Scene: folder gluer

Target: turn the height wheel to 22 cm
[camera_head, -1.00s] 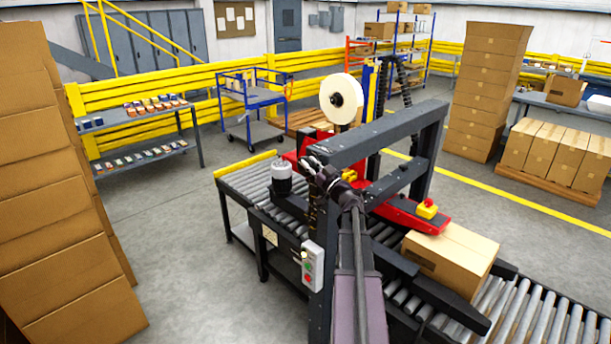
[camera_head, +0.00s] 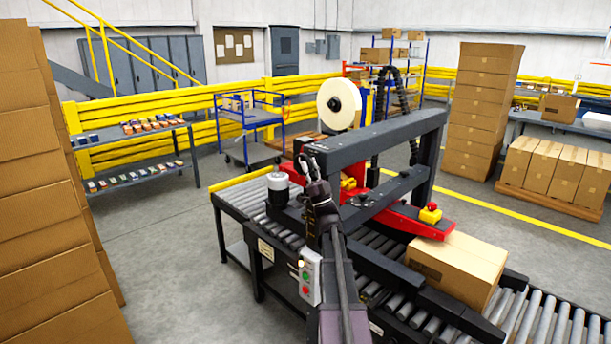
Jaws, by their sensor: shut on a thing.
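A dark case-sealing machine with a black frame (camera_head: 385,135) and a red head (camera_head: 408,217) stands over a roller conveyor. My gripper (camera_head: 307,163) is at the near left end of the frame's top beam, at the top of the near post. It is shut on what seems to be the height wheel there. The wheel is largely hidden by my gripper and wrist, and is too small to make out. No height scale or pointer can be read from here.
A carton (camera_head: 458,268) lies on the rollers (camera_head: 535,318) right of the head. A control box with buttons (camera_head: 309,277) hangs on the near side. A white-topped cylinder (camera_head: 278,185) stands left of my gripper. Stacked cartons (camera_head: 65,200) rise at the left. Grey floor is open between.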

